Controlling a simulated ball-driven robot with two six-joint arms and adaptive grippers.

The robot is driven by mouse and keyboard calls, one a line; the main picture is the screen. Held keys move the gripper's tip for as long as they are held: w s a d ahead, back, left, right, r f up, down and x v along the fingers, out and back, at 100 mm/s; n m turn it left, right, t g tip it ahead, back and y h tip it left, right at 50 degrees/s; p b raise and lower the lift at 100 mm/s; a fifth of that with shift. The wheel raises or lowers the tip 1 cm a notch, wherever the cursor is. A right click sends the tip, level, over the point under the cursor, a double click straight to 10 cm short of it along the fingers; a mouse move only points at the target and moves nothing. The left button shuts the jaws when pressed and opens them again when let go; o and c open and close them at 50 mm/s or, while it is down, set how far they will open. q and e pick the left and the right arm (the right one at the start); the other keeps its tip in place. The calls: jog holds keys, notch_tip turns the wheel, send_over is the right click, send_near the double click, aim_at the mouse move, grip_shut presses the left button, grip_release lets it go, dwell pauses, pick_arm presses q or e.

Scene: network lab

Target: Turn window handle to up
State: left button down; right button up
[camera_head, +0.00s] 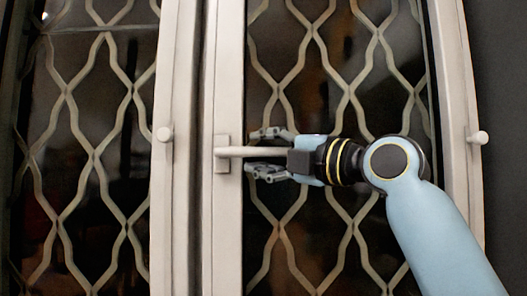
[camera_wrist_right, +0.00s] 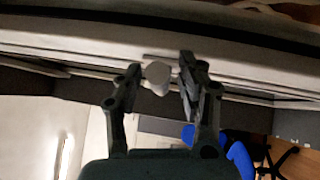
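The window handle (camera_head: 240,152) is a pale lever on a rectangular plate (camera_head: 222,166) on the window frame. It lies level, its free end pointing right. My right gripper (camera_head: 253,151) comes from the right, with one finger above the lever and one below. In the head view, gaps show between the lever and both fingers, so the gripper is open around it. In the right wrist view, the handle's rounded end (camera_wrist_right: 157,75) sits between the fingers of my right gripper (camera_wrist_right: 160,67). My left gripper is not in view.
A wavy metal grille (camera_head: 98,150) covers the dark left pane, and another (camera_head: 297,60) lies close behind my right gripper. The wrist view shows a blue chair (camera_wrist_right: 240,158) in the room.

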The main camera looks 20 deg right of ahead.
grip_shut()
